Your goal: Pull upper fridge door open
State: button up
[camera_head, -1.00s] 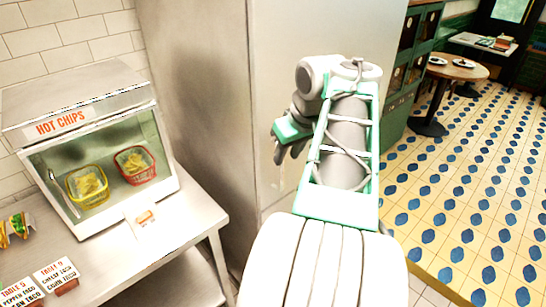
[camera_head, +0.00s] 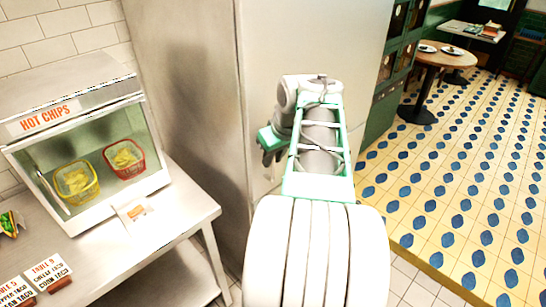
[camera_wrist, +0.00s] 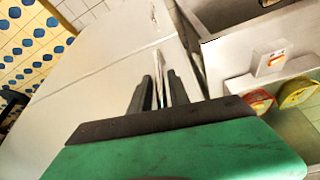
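The fridge (camera_head: 300,40) is a tall pale metal cabinet in the middle of the head view. In the wrist view, turned nearly upside down, the upper door (camera_wrist: 95,95) lies below a slanting seam. I see no clear gap at its edge. A thin, pale upright handle (camera_wrist: 158,62) is on this door. My gripper (camera_wrist: 160,88) is at this handle, its dark fingers apart with the handle's end seeming to lie between them. Whether they touch it I cannot tell. In the head view my gripper (camera_head: 268,152) is close to the fridge front, partly hidden by my arm.
A steel counter (camera_head: 185,215) with a hot chips warmer (camera_head: 85,145) stands left of the fridge. Green cabinets (camera_head: 385,110) stand beyond it. A round table (camera_head: 440,60) is farther back. The tiled floor at right (camera_head: 450,200) is clear.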

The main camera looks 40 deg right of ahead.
grip_shut()
dwell(1.1)
